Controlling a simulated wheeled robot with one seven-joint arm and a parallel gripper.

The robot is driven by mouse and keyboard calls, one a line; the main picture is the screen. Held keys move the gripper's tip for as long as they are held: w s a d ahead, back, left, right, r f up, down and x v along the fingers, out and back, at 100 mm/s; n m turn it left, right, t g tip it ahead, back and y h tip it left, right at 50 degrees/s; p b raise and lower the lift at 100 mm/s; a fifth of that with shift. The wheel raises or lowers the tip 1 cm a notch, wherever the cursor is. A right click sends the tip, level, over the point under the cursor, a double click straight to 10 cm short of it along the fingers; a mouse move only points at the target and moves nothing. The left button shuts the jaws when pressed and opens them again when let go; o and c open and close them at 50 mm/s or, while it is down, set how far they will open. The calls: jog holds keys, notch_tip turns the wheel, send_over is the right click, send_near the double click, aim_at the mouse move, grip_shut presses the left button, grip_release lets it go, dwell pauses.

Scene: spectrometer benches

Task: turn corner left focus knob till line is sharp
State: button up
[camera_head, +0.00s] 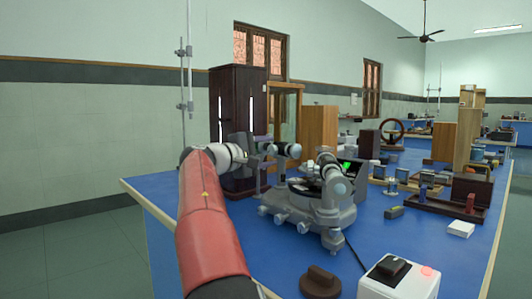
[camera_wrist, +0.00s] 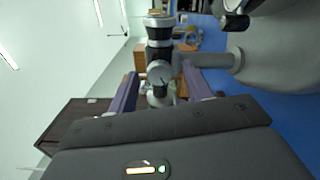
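The spectrometer (camera_head: 318,205) stands on the blue bench, a grey instrument with a round base and tubes. One tube with a dark end (camera_head: 288,150) points left toward my gripper (camera_head: 263,150). In the wrist view, a grey round knob (camera_wrist: 159,73) sits on the side of a black and grey tube (camera_wrist: 159,32). My gripper (camera_wrist: 158,68) is open, with one purple finger on each side of the knob and gaps visible. Contact cannot be told.
A dark wooden cabinet (camera_head: 238,110) stands behind my gripper. A white box with a black switch (camera_head: 392,274) and a brown knob-like block (camera_head: 320,282) are at the bench's front. Other apparatus fills the right. The bench's left corner is clear.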

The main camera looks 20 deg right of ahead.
jog(key=v, duration=0.7)
jog(key=shift+s+a+b, duration=0.15)
jog(key=shift+a+b, duration=0.2)
jog(key=shift+b, duration=0.1)
